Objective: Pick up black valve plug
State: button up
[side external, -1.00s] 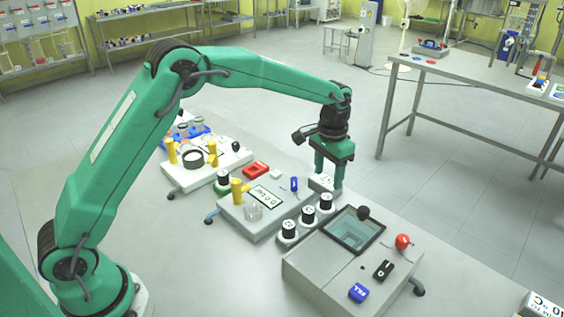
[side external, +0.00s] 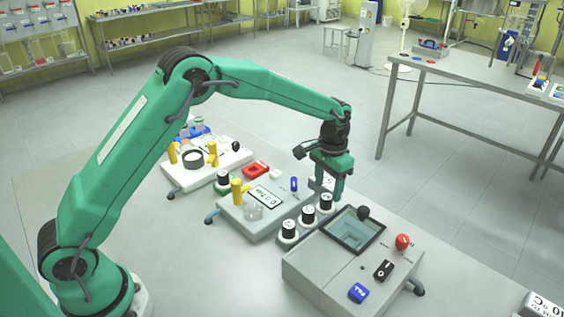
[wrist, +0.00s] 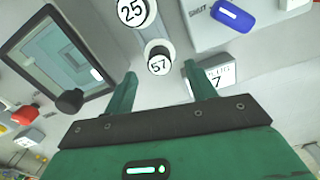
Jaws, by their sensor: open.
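Several black valve plugs with white numbered tops stand upright in a row in the side view: a front one (side external: 289,230), a middle one (side external: 308,214) and a rear one (side external: 326,202). The wrist view shows one marked 57 (wrist: 158,63) and another marked 25 (wrist: 132,11) at the top edge. My gripper (side external: 330,194) is at the rear end of the row, fingers pointing down. In the wrist view, the 57 plug shows between the tips of my open gripper (wrist: 160,70). Nothing is held. I cannot tell how far the tips are above the plug.
A white label block reading PLUG 7 (wrist: 222,76) is close beside my right finger. A panel with a blue handle (side external: 294,184) is left.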

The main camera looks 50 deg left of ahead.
aim_at(327, 197)
jog(key=shift+f, duration=2.2)
jog(key=c, duration=1)
jog(key=shift+r, duration=0.2)
jog(key=shift+r, duration=0.6)
jog(key=r, duration=0.3)
jog(key=shift+s+d+r, duration=0.1)
jog(key=shift+s+d, duration=0.25)
jog(key=shift+d, duration=0.05)
jog(key=s+d+r, duration=0.4)
jog(key=d, duration=0.1)
jog(key=s+d+r, duration=0.2)
jog(key=s+d, duration=0.1)
jog(key=shift+r, duration=0.15)
